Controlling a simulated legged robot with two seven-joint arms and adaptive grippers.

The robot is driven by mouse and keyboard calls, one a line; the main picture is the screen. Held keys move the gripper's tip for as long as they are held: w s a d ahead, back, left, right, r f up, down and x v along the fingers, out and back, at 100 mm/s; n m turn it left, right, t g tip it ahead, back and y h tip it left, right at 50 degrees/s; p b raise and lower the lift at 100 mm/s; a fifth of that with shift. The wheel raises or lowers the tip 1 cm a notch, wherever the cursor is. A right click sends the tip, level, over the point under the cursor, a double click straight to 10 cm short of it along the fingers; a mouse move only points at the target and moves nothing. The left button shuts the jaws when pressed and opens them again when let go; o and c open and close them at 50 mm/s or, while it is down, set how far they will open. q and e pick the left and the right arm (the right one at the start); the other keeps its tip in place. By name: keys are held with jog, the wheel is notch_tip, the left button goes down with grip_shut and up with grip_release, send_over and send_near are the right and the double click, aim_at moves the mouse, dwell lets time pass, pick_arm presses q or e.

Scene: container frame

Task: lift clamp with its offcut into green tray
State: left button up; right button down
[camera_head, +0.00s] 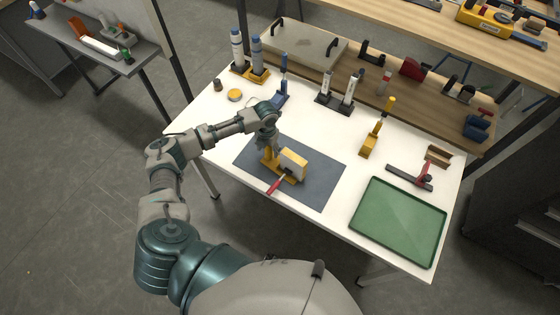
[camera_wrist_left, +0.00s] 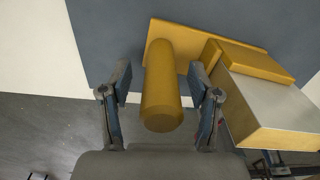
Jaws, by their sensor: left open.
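A yellow fixture (camera_head: 268,162) stands on the grey-blue mat, with an upright post and a block with a pale face (camera_head: 292,164). A red-handled part (camera_head: 275,186) sticks out at its front. In the left wrist view its yellow post (camera_wrist_left: 162,100) rises between the fingers of my left gripper (camera_wrist_left: 164,88), which is open; contact cannot be told. The head view shows this gripper (camera_head: 268,138) over the post. A black bar clamp with red parts (camera_head: 424,173) lies at the right, near a brown piece (camera_head: 437,156). The green tray (camera_head: 398,218) is empty. My right gripper is out of view.
The mat (camera_head: 314,190) lies on a white table. A yellow-handled tool (camera_head: 371,140) stands between the mat and the bar clamp. Bottles (camera_head: 237,50), a blue tool (camera_head: 281,90) and small holders (camera_head: 340,96) line the back. White table shows between mat and tray.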

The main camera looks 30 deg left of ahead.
pick_arm(q)
grip_shut()
jog(key=shift+r, duration=0.1)
dwell(0.3)
